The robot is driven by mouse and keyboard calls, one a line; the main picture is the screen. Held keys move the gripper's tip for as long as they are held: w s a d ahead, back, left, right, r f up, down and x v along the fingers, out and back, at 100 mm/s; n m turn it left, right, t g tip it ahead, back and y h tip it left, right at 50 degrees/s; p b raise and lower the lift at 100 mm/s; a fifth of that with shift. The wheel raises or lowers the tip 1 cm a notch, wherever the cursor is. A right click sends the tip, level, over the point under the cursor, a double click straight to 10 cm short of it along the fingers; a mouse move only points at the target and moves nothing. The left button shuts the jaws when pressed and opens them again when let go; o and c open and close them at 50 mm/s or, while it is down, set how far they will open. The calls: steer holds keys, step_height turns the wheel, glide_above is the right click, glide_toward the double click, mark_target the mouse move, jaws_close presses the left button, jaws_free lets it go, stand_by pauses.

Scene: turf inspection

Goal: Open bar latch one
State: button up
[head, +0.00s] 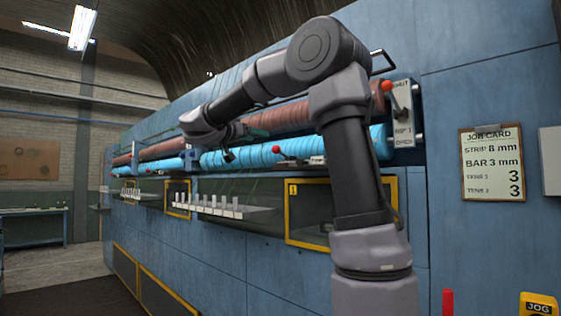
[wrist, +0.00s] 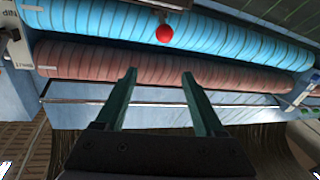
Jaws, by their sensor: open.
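In the head view a red knob (head: 276,149) sits on a latch lever at the blue roller. My gripper (head: 228,156) is small there, to the left of that knob. Another red knob (head: 387,86) stands at the rollers' right end plate.
The brown roller (head: 280,117) runs above the blue roller (head: 255,155) along the blue machine. A shelf with white blocks (head: 220,207) and a yellow-framed window marked 1 (head: 310,212) lie below. A job card (head: 491,163) hangs at right.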

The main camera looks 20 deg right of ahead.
steer(key=shift+a, duration=0.1)
steer(key=v, duration=1)
steer(key=shift+s, duration=0.25)
steer(key=shift+a, duration=0.1)
